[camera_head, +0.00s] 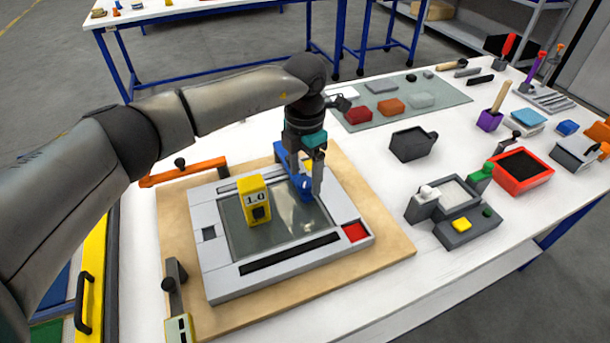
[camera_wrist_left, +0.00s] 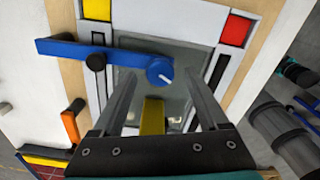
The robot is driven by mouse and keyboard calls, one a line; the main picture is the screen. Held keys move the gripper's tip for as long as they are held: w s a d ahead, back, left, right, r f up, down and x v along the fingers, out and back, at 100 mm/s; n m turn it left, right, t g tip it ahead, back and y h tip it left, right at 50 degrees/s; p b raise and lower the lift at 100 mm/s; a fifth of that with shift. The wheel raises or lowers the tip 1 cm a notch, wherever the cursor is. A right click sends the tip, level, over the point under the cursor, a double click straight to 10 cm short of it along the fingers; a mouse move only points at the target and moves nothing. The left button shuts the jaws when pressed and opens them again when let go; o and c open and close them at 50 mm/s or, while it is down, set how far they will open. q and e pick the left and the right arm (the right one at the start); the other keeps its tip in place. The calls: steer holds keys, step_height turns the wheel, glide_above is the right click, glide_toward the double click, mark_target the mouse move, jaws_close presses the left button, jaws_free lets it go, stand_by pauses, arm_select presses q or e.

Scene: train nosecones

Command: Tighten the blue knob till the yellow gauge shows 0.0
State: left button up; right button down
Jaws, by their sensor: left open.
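The blue knob (camera_head: 303,187) is at the end of a blue arm (camera_head: 281,154) over the grey fixture. In the left wrist view the knob (camera_wrist_left: 160,73) is round with a white pointer mark. The yellow gauge (camera_head: 254,198) stands on the fixture's glassy plate and reads 1.0. Its yellow top (camera_wrist_left: 152,116) also shows in the left wrist view. My left gripper (camera_head: 308,189) points down at the knob, open, with its fingers on either side of it. I cannot tell whether a finger touches it. My right gripper is not in view.
The fixture (camera_head: 217,270) lies on a wooden board (camera_head: 385,250), with a red square (camera_head: 355,232) at its corner. An orange bar (camera_head: 190,172) and a black-knobbed clamp (camera_head: 172,282) stand beside it. Several tools and blocks fill the table's right side.

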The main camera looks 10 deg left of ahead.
arm_select(q)
steer(key=shift+f, duration=0.55)
jaws_close()
